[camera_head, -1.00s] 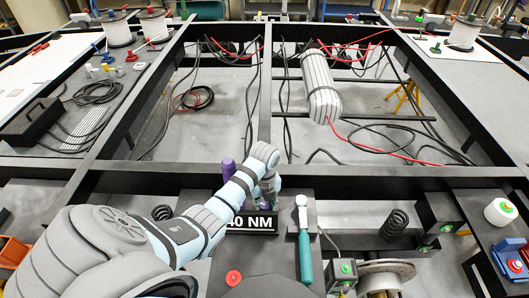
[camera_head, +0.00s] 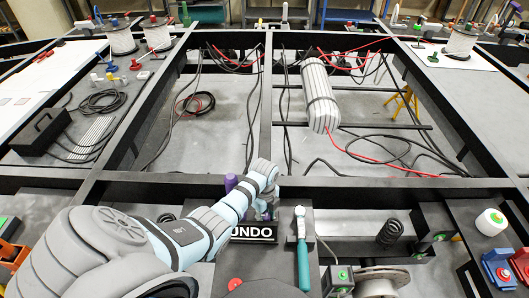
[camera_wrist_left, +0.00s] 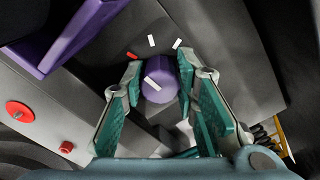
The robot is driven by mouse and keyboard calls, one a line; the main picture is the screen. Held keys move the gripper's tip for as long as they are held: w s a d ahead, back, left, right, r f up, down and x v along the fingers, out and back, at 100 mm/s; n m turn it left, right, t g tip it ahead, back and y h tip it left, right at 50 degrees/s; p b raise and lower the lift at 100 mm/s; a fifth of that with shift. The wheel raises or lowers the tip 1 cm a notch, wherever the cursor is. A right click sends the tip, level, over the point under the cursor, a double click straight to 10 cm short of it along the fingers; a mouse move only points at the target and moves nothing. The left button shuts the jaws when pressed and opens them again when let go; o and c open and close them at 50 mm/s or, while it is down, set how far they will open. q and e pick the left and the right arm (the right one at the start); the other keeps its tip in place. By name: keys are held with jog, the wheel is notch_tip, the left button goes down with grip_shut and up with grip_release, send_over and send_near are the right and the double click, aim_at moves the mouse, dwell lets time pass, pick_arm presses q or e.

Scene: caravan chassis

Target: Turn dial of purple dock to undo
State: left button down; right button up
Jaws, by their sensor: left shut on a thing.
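The purple dial (camera_wrist_left: 158,80) sits between the teal fingers of my left gripper (camera_wrist_left: 162,108) in the left wrist view. My left gripper is shut on it. The dial has a white line on its face; one red and two white marks lie on the dark housing beyond it. In the head view my left gripper (camera_head: 264,212) is at the dock, behind a black sign (camera_head: 254,233) whose visible letters read "UNDO". A purple upright piece (camera_head: 231,182) stands just left of the gripper; a purple part (camera_wrist_left: 75,35) also shows at the wrist view's upper left. The right gripper is not in view.
A teal-handled tool (camera_head: 303,262) lies right of the sign. A black spring (camera_head: 390,232) and a metal reel (camera_head: 378,283) are further right. A red button (camera_head: 235,283) is in front. Behind is the black chassis frame with a striped tank (camera_head: 320,98) and loose cables.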

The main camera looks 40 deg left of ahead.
aim_at(265, 214)
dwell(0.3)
pick_arm(q)
jog(key=c, duration=1.3)
grip_release()
jog(key=shift+s+f, duration=0.1)
notch_tip(265, 214, up, 8)
jog(key=shift+r, duration=0.15)
